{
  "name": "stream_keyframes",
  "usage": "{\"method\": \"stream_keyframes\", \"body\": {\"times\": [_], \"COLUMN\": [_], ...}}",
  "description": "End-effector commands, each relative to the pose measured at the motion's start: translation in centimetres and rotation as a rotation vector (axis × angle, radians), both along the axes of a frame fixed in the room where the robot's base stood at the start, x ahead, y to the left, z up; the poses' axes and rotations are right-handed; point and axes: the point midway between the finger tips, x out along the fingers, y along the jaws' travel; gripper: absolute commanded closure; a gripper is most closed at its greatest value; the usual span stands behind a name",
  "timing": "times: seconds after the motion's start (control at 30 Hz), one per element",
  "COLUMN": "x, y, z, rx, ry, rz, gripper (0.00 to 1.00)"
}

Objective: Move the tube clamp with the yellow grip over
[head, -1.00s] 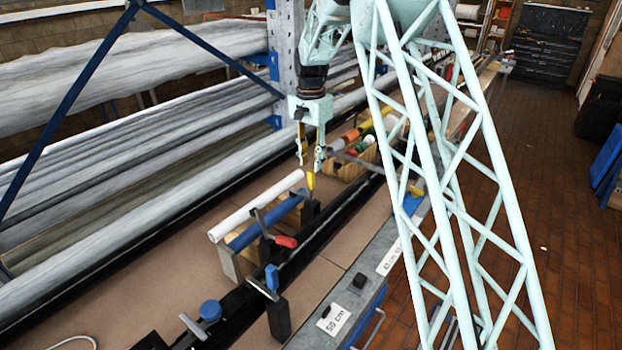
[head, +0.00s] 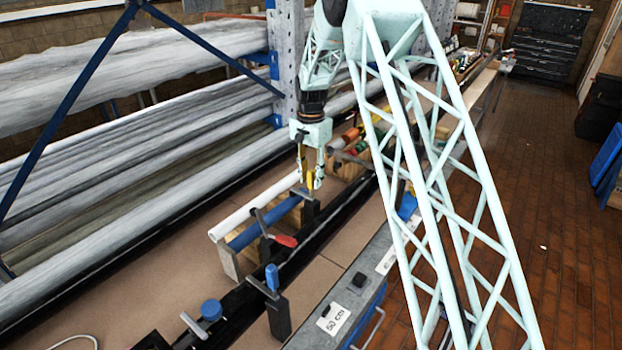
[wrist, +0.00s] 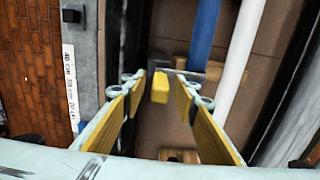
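The tube clamp with the yellow grip (head: 309,181) stands at the far end of the blue tube, its grip pointing up. In the wrist view its yellow grip (wrist: 160,88) lies between my fingers, with a gap showing on both sides. My gripper (head: 311,186) is open, pointing down, with one finger on each side of the grip. Its yellow-padded fingers also show in the wrist view (wrist: 160,80). I cannot tell whether either finger touches the clamp. The clamp's lower part is partly hidden.
A blue tube (head: 250,234) and a white tube (head: 245,212) lie on wooden blocks beside the clamp. A red-handled clamp (head: 285,240) and a blue-handled clamp (head: 271,278) stand nearer along the black rail. Coloured rolls (head: 352,137) lie behind my gripper.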

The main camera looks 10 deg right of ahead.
Motion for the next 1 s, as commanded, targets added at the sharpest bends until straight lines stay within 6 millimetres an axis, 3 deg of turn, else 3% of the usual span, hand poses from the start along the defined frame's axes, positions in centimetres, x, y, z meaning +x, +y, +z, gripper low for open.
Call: {"method": "stream_keyframes", "body": {"times": [0.1, 0.4, 1.0], "x": [0.0, 0.0, -0.2], "y": [0.0, 0.0, 1.1], "z": [0.0, 0.0, -0.1], "rx": [0.0, 0.0, 0.015], "ry": [0.0, 0.0, -0.016], "rz": [0.0, 0.0, 0.012], "gripper": [0.75, 1.0, 1.0]}}
